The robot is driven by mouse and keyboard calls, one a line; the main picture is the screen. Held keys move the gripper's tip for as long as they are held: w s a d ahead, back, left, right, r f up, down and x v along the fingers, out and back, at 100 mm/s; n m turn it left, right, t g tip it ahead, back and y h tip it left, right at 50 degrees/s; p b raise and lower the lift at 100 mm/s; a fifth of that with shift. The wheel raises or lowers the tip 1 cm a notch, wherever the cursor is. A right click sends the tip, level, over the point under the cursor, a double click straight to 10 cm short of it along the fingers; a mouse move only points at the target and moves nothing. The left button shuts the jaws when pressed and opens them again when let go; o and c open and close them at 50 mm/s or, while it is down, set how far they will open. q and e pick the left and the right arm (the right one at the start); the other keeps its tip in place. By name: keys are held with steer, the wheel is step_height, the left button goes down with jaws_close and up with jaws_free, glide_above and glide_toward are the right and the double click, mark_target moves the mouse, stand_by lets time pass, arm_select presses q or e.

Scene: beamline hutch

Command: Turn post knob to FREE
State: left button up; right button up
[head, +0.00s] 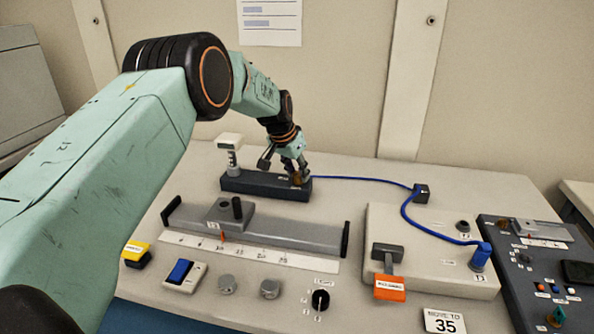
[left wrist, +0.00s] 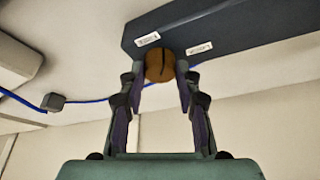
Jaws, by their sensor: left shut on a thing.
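The post knob (left wrist: 160,66) is a round, brown-orange knob with a dark line across its face. It sits on the side of a dark block (left wrist: 235,28) between two white labels, whose text is too small to read. In the head view the dark block (head: 250,186) stands at the back of the table. My left gripper (left wrist: 165,75) is shut on the knob, one finger on each side. In the head view my left gripper (head: 297,178) reaches down at the block's right end and mostly hides the knob. My right gripper is in neither view.
A post with a pale top (head: 230,142) rises from the block's left end. A blue cable (head: 365,180) runs right from the block. A grey rail with a slider (head: 265,228) lies in front, with switches and knobs nearer. A control panel (head: 530,290) stands at right.

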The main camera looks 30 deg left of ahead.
arm_select(q)
steer(key=shift+c, duration=1.2)
steer(key=n+p, duration=0.1)
steer(key=p, duration=0.1)
steer(key=n+y+p, duration=0.1)
steer(key=n+p, duration=0.1)
steer(key=shift+d+r+p, duration=0.15)
steer(key=shift+r+p, duration=0.05)
steer(key=shift+p, duration=0.1)
steer(key=shift+n+y+p, duration=0.5)
steer(key=shift+n+p, duration=0.2)
steer(key=shift+n, duration=0.4)
steer(key=shift+w+d+f+n+y, duration=0.1)
steer(key=shift+n+y, duration=0.1)
steer(key=shift+n, duration=0.35)
steer(key=shift+f+n+y, duration=0.1)
steer(key=shift+n+y, duration=0.1)
steer(key=shift+n, duration=0.35)
steer(key=o, duration=1.2)
steer(key=shift+c, duration=0.2)
steer(key=shift+r+g, duration=0.1)
steer(key=shift+g, duration=0.2)
